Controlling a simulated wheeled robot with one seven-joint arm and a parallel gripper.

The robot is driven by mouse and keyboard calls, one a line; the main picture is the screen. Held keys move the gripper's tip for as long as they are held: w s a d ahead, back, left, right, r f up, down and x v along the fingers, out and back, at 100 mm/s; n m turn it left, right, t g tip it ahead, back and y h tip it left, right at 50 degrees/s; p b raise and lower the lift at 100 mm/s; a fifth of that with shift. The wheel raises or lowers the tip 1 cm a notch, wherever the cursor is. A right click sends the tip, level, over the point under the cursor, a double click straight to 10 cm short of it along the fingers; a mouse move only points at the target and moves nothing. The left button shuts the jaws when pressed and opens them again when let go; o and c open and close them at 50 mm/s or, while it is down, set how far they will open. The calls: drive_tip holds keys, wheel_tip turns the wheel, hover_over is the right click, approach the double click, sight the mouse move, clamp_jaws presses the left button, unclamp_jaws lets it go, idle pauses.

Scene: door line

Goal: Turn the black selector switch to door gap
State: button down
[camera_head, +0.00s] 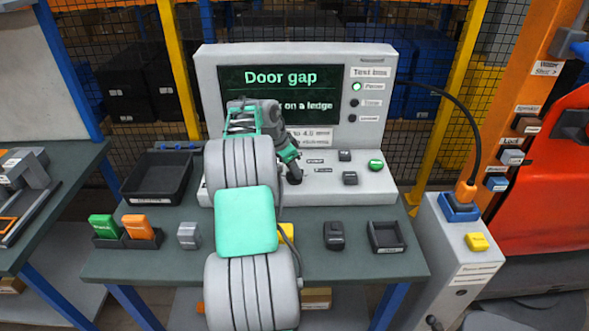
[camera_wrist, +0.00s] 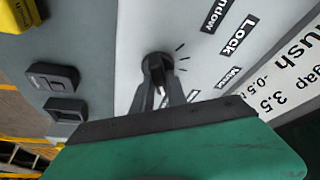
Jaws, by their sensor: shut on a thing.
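The grey test box (camera_head: 210,75) stands at the back of the bench, and its screen (camera_head: 300,92) reads "Door gap" with a line ending "on a ledge". The black selector switch (camera_wrist: 155,64) is on the box's sloped panel, with tick marks and label plates around it; one reads "Lock". My gripper (camera_wrist: 163,88) is shut on the switch, one finger on each side of its knob. In the head view my gripper (camera_head: 294,175) is at the panel, and my arm and fingers mostly hide the switch. Which tick the knob points to I cannot tell.
Right on the panel are black buttons (camera_head: 350,178) and a green button (camera_head: 376,165). The bench holds a black tray (camera_head: 150,198), a grey block (camera_head: 189,236), a black device (camera_head: 334,235) and a small tray (camera_head: 387,250). A cable (camera_head: 470,125) runs to a pedestal at right.

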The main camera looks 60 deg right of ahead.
drive_tip(key=shift+r, duration=0.1)
drive_tip(key=c, duration=1.3)
unclamp_jaws()
drive_tip(key=v, duration=0.7)
drive_tip(key=shift+w+a+r, duration=0.1)
drive_tip(key=shift+w+r, duration=0.05)
drive_tip(key=shift+r, duration=0.2)
